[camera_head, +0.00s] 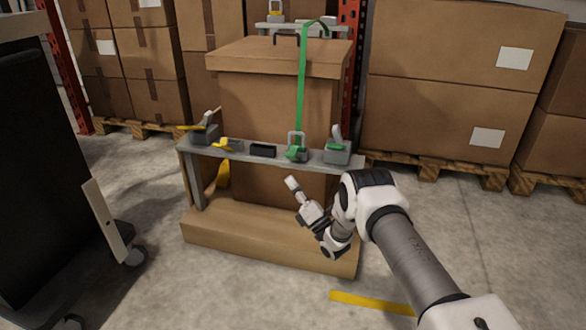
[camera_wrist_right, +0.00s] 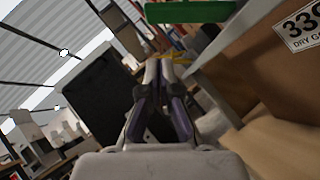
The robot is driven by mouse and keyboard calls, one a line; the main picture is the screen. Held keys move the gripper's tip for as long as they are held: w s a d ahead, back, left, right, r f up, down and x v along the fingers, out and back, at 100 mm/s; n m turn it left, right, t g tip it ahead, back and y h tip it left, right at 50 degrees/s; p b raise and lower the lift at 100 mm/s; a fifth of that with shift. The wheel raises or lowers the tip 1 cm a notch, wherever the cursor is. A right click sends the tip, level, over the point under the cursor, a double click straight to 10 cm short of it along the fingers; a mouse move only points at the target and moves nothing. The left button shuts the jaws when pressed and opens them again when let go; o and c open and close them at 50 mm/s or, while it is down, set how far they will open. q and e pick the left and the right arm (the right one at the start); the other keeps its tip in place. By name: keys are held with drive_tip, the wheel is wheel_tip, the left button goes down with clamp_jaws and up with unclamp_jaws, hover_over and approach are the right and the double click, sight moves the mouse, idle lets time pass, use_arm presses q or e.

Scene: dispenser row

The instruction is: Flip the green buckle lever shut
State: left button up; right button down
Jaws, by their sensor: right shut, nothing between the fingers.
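A green strap (camera_head: 302,85) runs over the top of a tall cardboard box (camera_head: 262,95) and down to a grey buckle with a green part (camera_head: 297,153) on the grey rail. The lever's exact angle is too small to tell. A second grey fitting (camera_head: 336,152) with green at its base stands to its right. My right gripper (camera_head: 290,182) is shut and empty, in front of and below the rail, apart from the buckle. Its closed fingers (camera_wrist_right: 167,65) show in the right wrist view, below a green strip (camera_wrist_right: 190,12). My left gripper is out of view.
The grey rail (camera_head: 180,146) also carries yellow-levered fittings (camera_head: 203,131) and a black block (camera_head: 262,150). A cardboard base (camera_head: 265,240) lies below it. A dark cabinet (camera_head: 45,170) stands left. Stacked boxes (camera_head: 455,60) stand right.

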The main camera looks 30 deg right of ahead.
sight(296, 148)
drive_tip(key=r, duration=0.1)
drive_tip(key=w+d+r, duration=0.1)
drive_tip(key=w+r, duration=0.1)
drive_tip(key=shift+w+d+r, duration=0.25)
drive_tip(key=shift+d+r, duration=0.15)
drive_tip(key=r+m+g+h+p, duration=0.1)
drive_tip(key=m+p, duration=0.1)
drive_tip(key=p, duration=0.2)
drive_tip(key=w+d+r+m+g+h+p, duration=0.1)
drive_tip(key=r+m+h+p, duration=0.1)
drive_tip(key=m+p, duration=0.1)
drive_tip(key=d+r+m+g+h+p, duration=0.1)
drive_tip(key=m+p, duration=0.2)
drive_tip(key=p, duration=0.3)
drive_tip(key=shift+w+r+g+h, duration=0.3)
drive_tip(key=shift+r+h, duration=0.1)
drive_tip(key=shift+w+d+m+g+p, duration=0.25)
drive_tip(key=shift+m+g+p, duration=0.25)
drive_tip(key=shift+m+p, duration=0.15)
